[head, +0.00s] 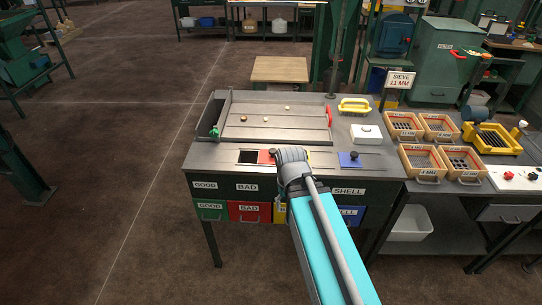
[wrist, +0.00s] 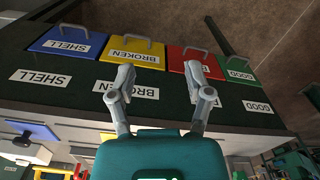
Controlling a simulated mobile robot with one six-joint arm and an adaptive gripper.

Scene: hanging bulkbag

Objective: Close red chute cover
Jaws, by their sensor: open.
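The red chute cover (head: 265,157) lies flat on the table top, partly hidden behind my gripper in the head view. A dark open chute hole (head: 248,157) shows just left of it, above the BAD label (head: 246,187). My gripper (head: 286,158) is over the front of the table at the right of the red cover, and the arm hides its contact there. In the wrist view my gripper (wrist: 158,78) has its two fingers apart with nothing between them. They point toward the drawer fronts, near the BROKEN label (wrist: 128,92). I cannot make out the red cover in the wrist view.
The red drawer (head: 249,212) and green drawer (head: 211,210) are below. A sorting tray (head: 272,117), yellow-handled tool (head: 353,105) and white box (head: 366,134) stand behind. Wooden sieves (head: 404,124) are at right.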

